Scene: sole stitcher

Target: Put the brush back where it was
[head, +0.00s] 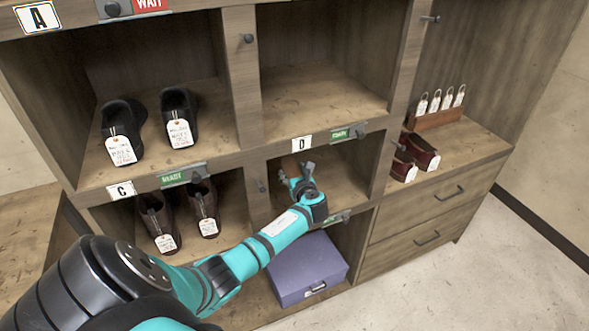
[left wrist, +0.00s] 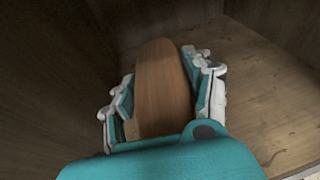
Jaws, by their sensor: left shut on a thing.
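The brush (left wrist: 163,85), with a smooth brown wooden back, is between the fingers of my left gripper (left wrist: 163,95) in the left wrist view. The fingers are shut on its two sides. In the head view my left gripper (head: 303,172) reaches into the shelf compartment under the D label (head: 302,144). I cannot make out the brush there. The compartment's wooden floor (left wrist: 270,95) shows to the right of the brush. I cannot tell whether the brush touches it. My right gripper is not in view.
Dark walls stand close to the gripper in the compartment. Black shoes (head: 123,125) and brown shoes (head: 158,215) fill the left compartments. A purple box (head: 306,268) sits below my arm. Red shoes (head: 420,150) and a tag rack (head: 438,119) stand right. The compartment above D (head: 315,95) is empty.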

